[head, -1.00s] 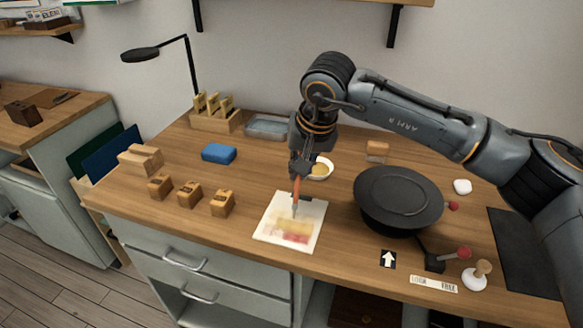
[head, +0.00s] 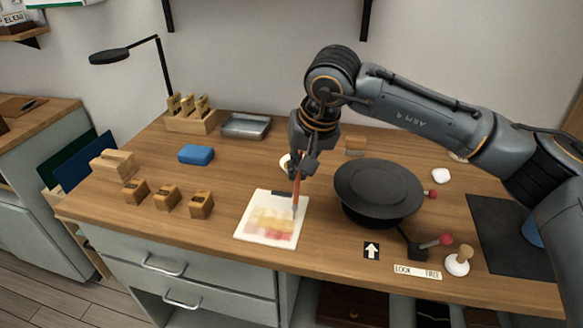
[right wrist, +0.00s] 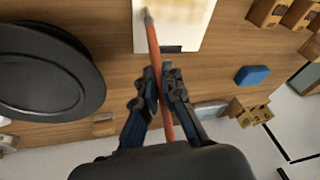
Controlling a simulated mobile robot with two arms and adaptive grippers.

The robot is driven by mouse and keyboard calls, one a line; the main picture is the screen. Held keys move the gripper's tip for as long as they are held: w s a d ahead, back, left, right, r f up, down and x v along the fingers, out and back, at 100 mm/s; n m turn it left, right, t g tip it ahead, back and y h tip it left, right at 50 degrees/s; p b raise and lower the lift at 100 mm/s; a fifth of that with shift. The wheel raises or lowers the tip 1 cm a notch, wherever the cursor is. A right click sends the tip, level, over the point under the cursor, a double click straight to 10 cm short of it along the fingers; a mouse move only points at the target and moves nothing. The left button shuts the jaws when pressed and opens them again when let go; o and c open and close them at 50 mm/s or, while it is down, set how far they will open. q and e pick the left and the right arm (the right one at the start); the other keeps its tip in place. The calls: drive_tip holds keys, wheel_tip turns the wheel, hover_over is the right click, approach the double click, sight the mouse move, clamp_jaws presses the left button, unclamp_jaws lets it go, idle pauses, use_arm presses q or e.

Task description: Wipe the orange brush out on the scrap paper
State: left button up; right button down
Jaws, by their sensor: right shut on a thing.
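The orange brush (head: 297,195) is gripped in my right gripper (head: 304,164), tip down over the right part of the scrap paper (head: 252,230). The paper is white, with yellow and red smears across its middle and lower part. In the right wrist view my right gripper (right wrist: 158,92) is shut around the orange handle (right wrist: 156,52). The brush tip (right wrist: 148,17) lies over the paper (right wrist: 196,40); I cannot tell whether it touches. My left gripper is not in view.
A black round turntable (head: 379,190) stands right of the paper. A blue sponge (head: 196,154), several wooden blocks (head: 168,198) and a grey tray (head: 245,125) are to the left and back. A pale bowl (head: 285,163) is partly hidden behind my right gripper. A red-knobbed lever (head: 445,240) sits front right.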

drive_tip(key=shift+d, duration=0.1)
drive_tip(key=shift+r+p, duration=0.5)
drive_tip(key=shift+r, duration=0.05)
wheel_tip(320, 180, up, 4)
drive_tip(key=p, duration=0.2)
drive_tip(key=shift+r+p, duration=0.15)
drive_tip(key=shift+p, duration=0.15)
drive_tip(key=shift+r, duration=0.3)
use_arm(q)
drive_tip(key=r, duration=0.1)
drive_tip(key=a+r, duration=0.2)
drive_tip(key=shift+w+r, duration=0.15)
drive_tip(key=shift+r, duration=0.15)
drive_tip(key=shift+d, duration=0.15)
